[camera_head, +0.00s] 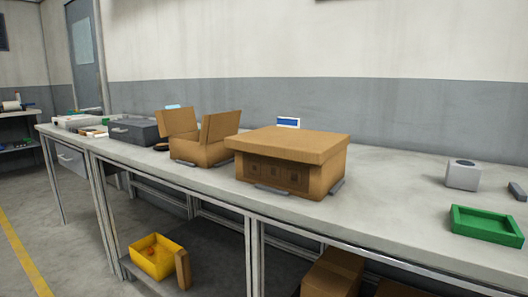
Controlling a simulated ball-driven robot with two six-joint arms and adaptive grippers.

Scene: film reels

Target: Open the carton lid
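A brown cardboard carton (290,160) sits on the long grey workbench (390,215) near the middle of the view. Its wide lid (288,142) is down and overhangs the box walls. Several dark square marks show on the front wall. Small grey pieces lie against its bottom edges. To its left stands a smaller cardboard box (203,152) with two flaps raised. Neither of my grippers is in view, so what they hold cannot be seen. The inside of the closed carton is hidden.
A dark grey case (135,131) lies left of the open box. A green tray (487,225) and a grey block (462,175) are on the right. A blue-and-white card (288,122) shows behind the carton. A yellow bin (152,260) and boxes sit below the bench.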

